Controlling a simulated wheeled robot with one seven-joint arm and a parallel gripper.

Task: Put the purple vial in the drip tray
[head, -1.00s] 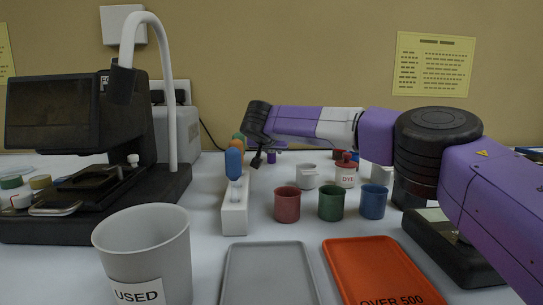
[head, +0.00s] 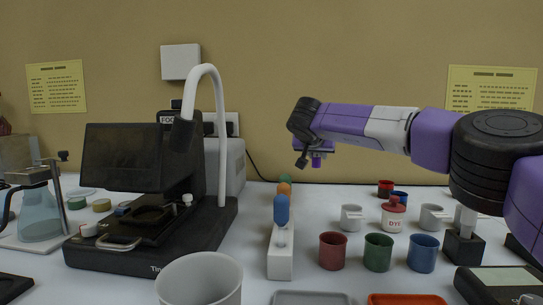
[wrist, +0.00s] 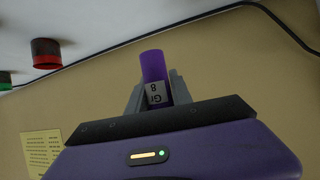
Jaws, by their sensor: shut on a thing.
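My gripper (head: 308,148) is shut on the purple vial (head: 317,161) and holds it in the air above the back of the table, against the wall. In the wrist view the purple vial (wrist: 153,66) stands between the fingers (wrist: 154,95), with a pale tag marked in dark characters over its lower part. A grey tray (head: 310,299) and an orange tray (head: 405,300) lie at the table's front edge, mostly cut off by the frame. No label shows which one is the drip tray.
A white rack (head: 281,258) with coloured-top items stands below my gripper. Red (head: 332,251), green (head: 378,252) and blue (head: 423,253) cups stand right of it. A grey cup (head: 200,281) is in front, and a black instrument (head: 150,212) is at the left.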

